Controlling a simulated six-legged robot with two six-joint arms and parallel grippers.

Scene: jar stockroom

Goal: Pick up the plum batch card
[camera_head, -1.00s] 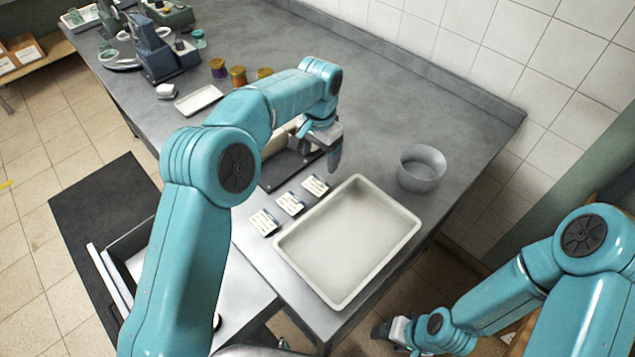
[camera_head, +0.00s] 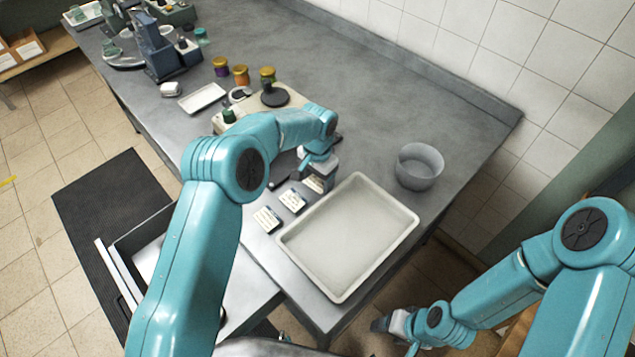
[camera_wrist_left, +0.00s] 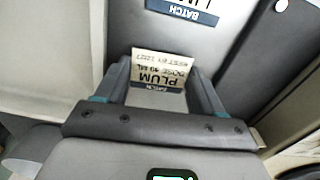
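The plum batch card (camera_wrist_left: 160,72), cream with a blue strip, lies between the fingertips of my left gripper in the left wrist view, its print upside down. In the head view my left gripper (camera_head: 318,168) is low over the rightmost of three cards, partly covering that card (camera_head: 315,184). The fingers stand apart on either side of the card; firm contact does not show. Another card (camera_wrist_left: 183,10) is cut off at the top of the wrist view. My right gripper (camera_head: 388,325) is low, beyond the table's front edge; its fingers are unclear.
Two other cards, the middle one (camera_head: 292,200) and the left one (camera_head: 267,218), lie beside it. A shallow cream tray (camera_head: 345,293) is just right of them. A grey bowl (camera_head: 419,168) stands further right. Jars (camera_head: 241,75) and a white dish (camera_head: 202,98) stand at the back left.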

